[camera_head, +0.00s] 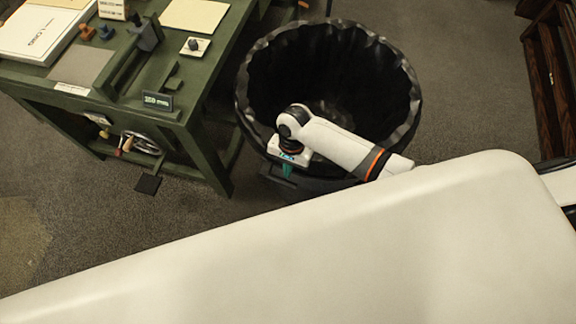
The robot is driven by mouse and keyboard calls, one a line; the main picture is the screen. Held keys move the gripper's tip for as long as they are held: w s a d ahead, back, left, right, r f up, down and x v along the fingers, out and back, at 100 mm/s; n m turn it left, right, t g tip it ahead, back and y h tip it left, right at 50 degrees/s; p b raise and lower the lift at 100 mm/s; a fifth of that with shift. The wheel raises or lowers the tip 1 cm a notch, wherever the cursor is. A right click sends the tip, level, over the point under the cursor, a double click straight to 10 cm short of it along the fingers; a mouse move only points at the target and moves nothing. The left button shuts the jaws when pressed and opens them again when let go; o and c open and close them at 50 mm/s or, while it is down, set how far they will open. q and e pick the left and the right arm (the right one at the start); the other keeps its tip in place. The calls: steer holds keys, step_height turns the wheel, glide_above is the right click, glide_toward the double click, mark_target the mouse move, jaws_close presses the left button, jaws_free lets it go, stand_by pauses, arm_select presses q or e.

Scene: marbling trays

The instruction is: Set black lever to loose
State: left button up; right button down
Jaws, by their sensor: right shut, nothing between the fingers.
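The green workbench (215,150) stands at the upper left. A small dark knob or lever (194,44) sits on a pale plate on its top, near the right edge. A dark upright piece (146,33) stands to the left of it. I cannot tell which of these is the black lever, and no setting marks can be read. My right gripper (287,170) points down beside the near side of the black bin, right of the workbench and well apart from both dark pieces. Its teal fingers are shut and empty. My left gripper is not in view.
A large black-lined bin (395,75) stands right of the workbench, close to my right arm. A small display (157,101) sits at the workbench's front edge. A white box (40,30) and paper sheets lie on top. Dark wooden shelving (552,75) stands far right. Floor at left front is mostly clear.

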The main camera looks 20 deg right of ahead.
arm_select(q)
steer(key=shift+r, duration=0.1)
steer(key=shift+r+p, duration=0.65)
steer(key=shift+p, duration=0.1)
